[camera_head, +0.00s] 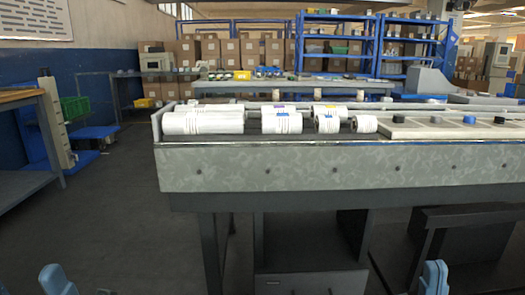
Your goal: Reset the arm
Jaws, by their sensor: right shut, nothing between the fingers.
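My right gripper (434,279) shows only in small part at the bottom edge, right of centre, in front of and below the workbench. It is shut with nothing held. A blue part of my left arm shows at the bottom left corner; my left gripper is not in view. Several white rolls (203,122) lie on top of the long grey bench (330,168), well away from my arms.
A light panel with dark and blue knobs (440,127) sits on the bench at right. A drawer unit (310,283) stands under the bench. Blue shelves (335,45) and cardboard boxes (250,50) fill the back. The floor (130,215) at left is clear.

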